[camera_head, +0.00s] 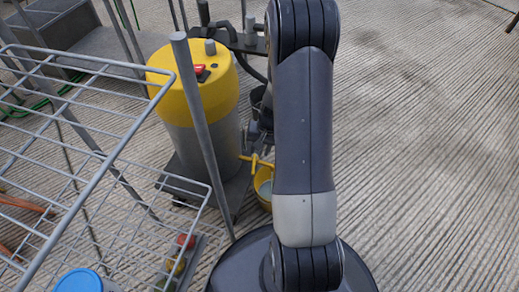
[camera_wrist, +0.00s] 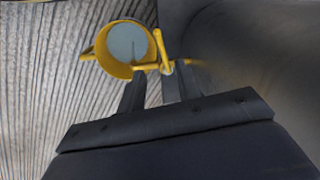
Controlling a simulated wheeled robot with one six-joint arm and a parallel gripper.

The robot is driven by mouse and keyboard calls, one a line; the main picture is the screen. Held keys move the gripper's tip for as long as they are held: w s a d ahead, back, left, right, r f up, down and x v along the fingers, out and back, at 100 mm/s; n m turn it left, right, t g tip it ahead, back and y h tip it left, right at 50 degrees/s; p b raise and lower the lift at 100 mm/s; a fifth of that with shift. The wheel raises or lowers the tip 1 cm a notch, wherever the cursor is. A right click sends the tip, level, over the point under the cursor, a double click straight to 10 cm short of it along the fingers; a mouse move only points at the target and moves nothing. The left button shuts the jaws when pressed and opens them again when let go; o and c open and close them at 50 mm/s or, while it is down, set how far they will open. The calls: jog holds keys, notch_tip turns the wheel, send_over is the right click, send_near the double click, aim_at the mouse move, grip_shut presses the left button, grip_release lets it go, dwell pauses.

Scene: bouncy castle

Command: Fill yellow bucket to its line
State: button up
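The yellow bucket (camera_head: 264,182) is low beside the steel tank, partly hidden by my arm. In the wrist view the bucket (camera_wrist: 98,48) is seen from above, with a pale blue-grey surface inside that looks like water. I cannot make out its line. A yellow tap handle (camera_head: 257,162) is at the bucket's near rim, and yellow tap parts (camera_wrist: 165,48) show beside the bucket in the wrist view. My gripper (camera_wrist: 160,72) has its two fingers apart with a gap between them, just below the tap parts. I cannot tell whether they touch.
The steel tank (camera_head: 222,138) with a yellow top (camera_head: 176,65) stands on a dark base left of my arm. A wire rack (camera_head: 75,130) fills the left side, with a blue lid (camera_head: 80,280) below. The ridged floor (camera_head: 430,130) on the right is clear.

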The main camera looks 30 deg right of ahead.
aim_at(254, 164)
jog(key=shift+s+d+f, duration=0.15)
jog(key=shift+d, duration=0.15)
jog(key=c, duration=0.3)
jog(key=d, duration=0.1)
jog(key=s+d+f+y, duration=0.2)
jog(key=d, duration=0.1)
jog(key=shift+s, duration=0.15)
grip_shut()
jog(key=s+d+t+y, duration=0.2)
jog(key=d+t+y, duration=0.1)
jog(key=d, duration=0.2)
jog(key=shift+w+a+r+b+x, duration=0.2)
jog(key=shift+b+x, duration=0.65)
jog(key=shift+x, duration=1.35)
jog(key=shift+w+a+r+b+x, duration=0.2)
jog(key=shift+b+x, duration=0.6)
jog(key=shift+x, duration=1.35)
jog(key=shift+w+a+r+b+x, duration=0.2)
jog(key=shift+b+x, duration=0.65)
jog(key=shift+x, duration=1.35)
jog(key=shift+f+b, duration=0.1)
jog(key=shift+b, duration=0.2)
